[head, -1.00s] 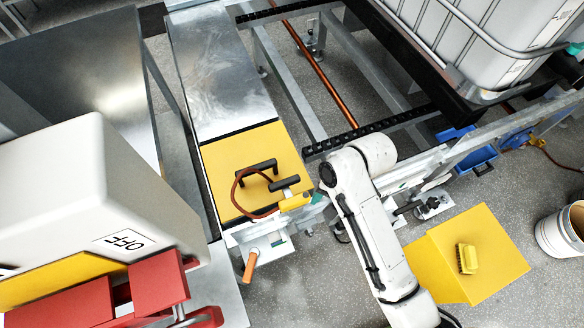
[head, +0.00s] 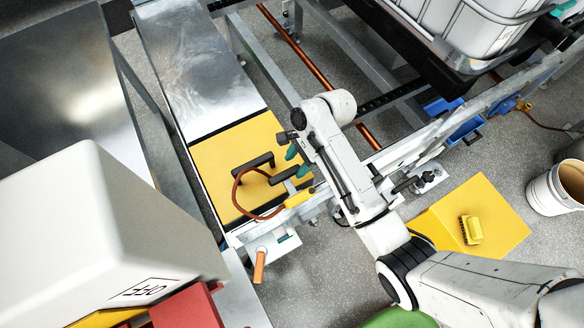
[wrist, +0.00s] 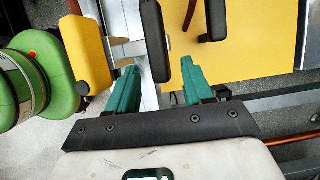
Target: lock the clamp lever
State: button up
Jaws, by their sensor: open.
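Two black bars lie over the yellow plate (head: 225,160). The nearer black bar (head: 285,174) joins a silver bracket beside a yellow grip (head: 299,198); I take this bar for the clamp lever, but the views do not settle it. My gripper (head: 297,161) is open at the plate's right edge, by this bar. In the wrist view, the bar's end (wrist: 155,40) shows between my green fingers (wrist: 158,78), with gaps on both sides; whether it is at finger depth is unclear. The farther bar (wrist: 212,20) is right of the fingers, the yellow grip (wrist: 85,52) left.
A brown cable (head: 236,190) loops over the plate from the yellow grip. An orange handle (head: 259,266) hangs at the plate's front. A white housing marked OFF (head: 90,230) stands at left. A metal rail (head: 400,150) runs right of the plate. A yellow brush (head: 471,229) lies on the right.

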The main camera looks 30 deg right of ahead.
aim_at(290, 169)
jog(key=shift+x, duration=2.05)
grip_shut()
jog(key=n+p, duration=0.1)
jog(key=n+g, duration=0.1)
jog(key=n, duration=0.1)
jog(key=shift+w+r+p, duration=0.15)
jog(key=shift+w+p, duration=0.25)
jog(key=shift+w+n+g, duration=0.1)
jog(key=shift+n+g, duration=0.2)
jog(key=shift+n, duration=0.4)
jog(key=shift+a+f, duration=0.1)
jog(key=shift+f, duration=0.1)
